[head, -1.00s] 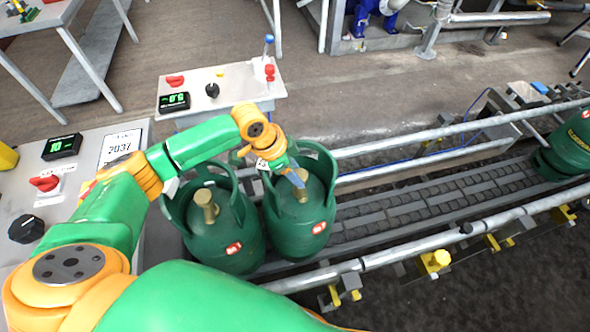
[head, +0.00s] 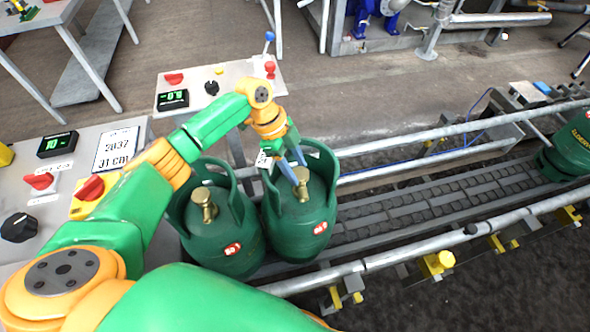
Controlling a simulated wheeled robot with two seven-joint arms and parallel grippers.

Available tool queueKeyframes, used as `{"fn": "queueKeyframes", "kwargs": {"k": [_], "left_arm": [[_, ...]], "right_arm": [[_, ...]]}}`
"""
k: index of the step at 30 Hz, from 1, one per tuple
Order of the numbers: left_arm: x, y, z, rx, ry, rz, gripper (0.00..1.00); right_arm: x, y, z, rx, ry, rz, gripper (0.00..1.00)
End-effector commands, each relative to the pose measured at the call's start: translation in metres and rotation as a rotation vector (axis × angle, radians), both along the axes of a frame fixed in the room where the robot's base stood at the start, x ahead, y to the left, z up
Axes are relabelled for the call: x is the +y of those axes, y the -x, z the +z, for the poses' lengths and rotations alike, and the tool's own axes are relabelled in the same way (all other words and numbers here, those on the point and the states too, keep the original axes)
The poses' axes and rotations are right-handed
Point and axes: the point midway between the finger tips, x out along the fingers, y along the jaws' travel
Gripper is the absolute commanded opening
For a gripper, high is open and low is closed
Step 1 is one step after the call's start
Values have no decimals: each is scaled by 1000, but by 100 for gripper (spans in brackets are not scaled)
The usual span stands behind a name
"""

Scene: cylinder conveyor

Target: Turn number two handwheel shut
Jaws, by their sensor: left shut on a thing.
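Two green gas cylinders stand side by side on the conveyor (head: 400,207), the left cylinder (head: 226,246) and the right cylinder (head: 298,232). Each has a brass valve inside its collar; the left valve (head: 205,203) is free. My left gripper (head: 294,164) reaches over the collar of the right cylinder from behind, its blue-grey fingers pointing down, shut at the top of the right brass valve (head: 301,180). The handwheel itself is mostly hidden by the fingers. My right gripper is not in view.
Metal guide rails (head: 400,252) run along both sides of the conveyor. A third cylinder (head: 570,150) stands far right. A control panel (head: 225,85) with a green display is behind, and another panel (head: 100,150) is at left.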

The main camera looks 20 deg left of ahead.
Motion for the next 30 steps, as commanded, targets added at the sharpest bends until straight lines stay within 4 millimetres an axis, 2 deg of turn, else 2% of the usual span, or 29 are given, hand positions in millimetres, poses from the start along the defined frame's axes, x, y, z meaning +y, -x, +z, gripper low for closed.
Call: {"fn": "queueKeyframes", "kwargs": {"k": [1,15,21,30], "left_arm": [[-1,-1,-4,-1,3,-42,0],[-3,-5,-5,-1,3,-458,0],[-3,-6,-3,-1,2,-585,0],[-3,-7,-2,0,1,-687,0]], "right_arm": [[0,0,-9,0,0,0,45],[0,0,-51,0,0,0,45],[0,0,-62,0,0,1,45],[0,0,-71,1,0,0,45]]}}
